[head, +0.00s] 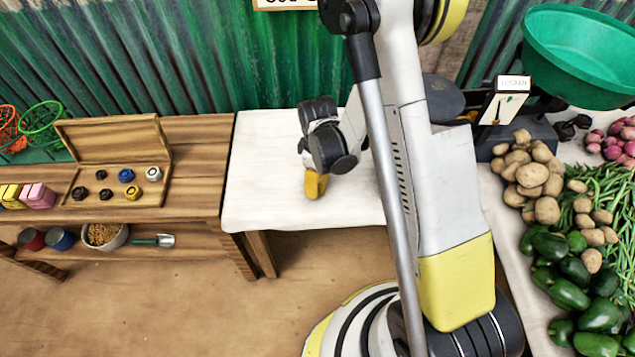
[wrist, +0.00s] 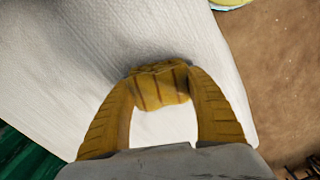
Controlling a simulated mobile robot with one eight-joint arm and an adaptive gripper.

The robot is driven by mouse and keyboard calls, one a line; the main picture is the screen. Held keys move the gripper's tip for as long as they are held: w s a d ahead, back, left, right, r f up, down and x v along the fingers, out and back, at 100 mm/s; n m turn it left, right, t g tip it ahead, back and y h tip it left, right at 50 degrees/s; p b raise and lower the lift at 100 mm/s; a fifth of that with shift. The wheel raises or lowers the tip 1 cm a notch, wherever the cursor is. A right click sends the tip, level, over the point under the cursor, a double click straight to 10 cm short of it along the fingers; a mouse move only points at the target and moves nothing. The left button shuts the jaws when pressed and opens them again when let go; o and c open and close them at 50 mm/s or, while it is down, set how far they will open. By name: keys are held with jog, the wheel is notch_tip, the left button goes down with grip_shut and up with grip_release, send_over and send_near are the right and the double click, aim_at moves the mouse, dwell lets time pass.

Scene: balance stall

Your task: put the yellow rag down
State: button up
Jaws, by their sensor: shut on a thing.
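The yellow rag (wrist: 160,84) is a small bunched, dark-striped bundle between my fingertips in the wrist view. My gripper (head: 316,184) has yellow-orange fingers and points down over the white-covered table (head: 262,185). It also shows in the wrist view (wrist: 162,92), shut on the rag. A shadow lies on the white cloth close by the rag. I cannot tell whether the rag touches the cloth. In the head view the rag is hard to tell apart from the yellow fingers.
The white cloth around my gripper is bare. Left stands a wooden bench with an open wooden box (head: 110,150) of coloured weights. Right are a scale with a green pan (head: 580,60), potatoes (head: 530,175), green peppers (head: 568,293) and beans. The table's front edge is near my gripper.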

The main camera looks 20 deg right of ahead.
jog(key=shift+r, duration=0.1)
jog(key=o, duration=1.1)
jog(key=s+r+m+t+p, duration=0.2)
jog(key=r, duration=1.1)
jog(key=s+r+m+t+p, duration=0.1)
jog(key=s+r+m+p, duration=0.15)
jog(key=r, duration=1.15)
jog(key=s+r+m+t, duration=0.4)
jog(key=s+r+m, duration=0.1)
jog(key=s, duration=0.3)
jog(key=shift+r, duration=0.9)
